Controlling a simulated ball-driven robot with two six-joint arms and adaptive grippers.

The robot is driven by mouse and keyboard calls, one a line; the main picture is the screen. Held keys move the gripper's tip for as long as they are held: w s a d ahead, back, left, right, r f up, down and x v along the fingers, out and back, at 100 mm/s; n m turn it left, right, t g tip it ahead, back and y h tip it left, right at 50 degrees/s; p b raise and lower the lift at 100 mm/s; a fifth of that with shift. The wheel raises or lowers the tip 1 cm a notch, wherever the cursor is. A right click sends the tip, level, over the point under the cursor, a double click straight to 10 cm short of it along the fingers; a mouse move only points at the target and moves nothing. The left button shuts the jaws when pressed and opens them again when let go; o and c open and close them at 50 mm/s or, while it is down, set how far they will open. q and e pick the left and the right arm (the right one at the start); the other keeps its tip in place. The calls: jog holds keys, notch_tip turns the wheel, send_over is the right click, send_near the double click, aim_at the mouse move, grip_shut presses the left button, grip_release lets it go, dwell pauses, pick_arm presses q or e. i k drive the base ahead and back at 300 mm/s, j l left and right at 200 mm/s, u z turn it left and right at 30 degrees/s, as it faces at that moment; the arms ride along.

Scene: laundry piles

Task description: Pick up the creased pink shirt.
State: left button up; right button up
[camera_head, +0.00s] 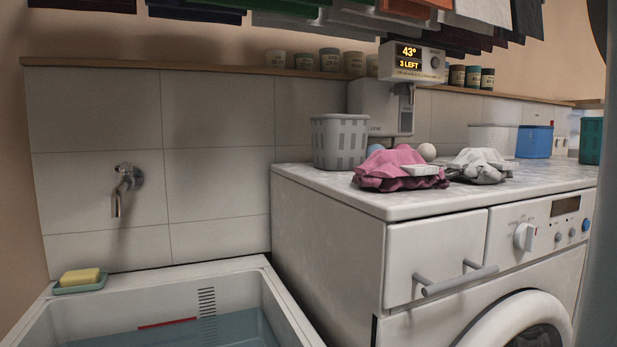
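The creased pink shirt (393,166) lies in a crumpled heap on top of the white washing machine (345,188), near its front left part. A small pale flat piece rests against the front of the heap, and its underside looks darker. A crumpled grey-white cloth (480,161) lies just to the right of it. Neither of my grippers shows in the head view, so I cannot see what they hold.
A grey basket (339,142) stands behind the shirt, left. Two balls, one blue, one white (427,151), sit behind it. A display unit (412,62) and hanging clothes are above. A water-filled sink (220,328) is front left. Blue (534,142) and white tubs stand right.

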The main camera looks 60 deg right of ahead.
aim_at(388, 171)
jog(key=z, duration=2.15)
jog(key=l+u, duration=0.3)
jog(key=u, duration=0.2)
jog(key=l+u, duration=0.35)
jog(key=u, duration=0.15)
jog(key=l+u, duration=0.3)
jog(key=u, duration=0.15)
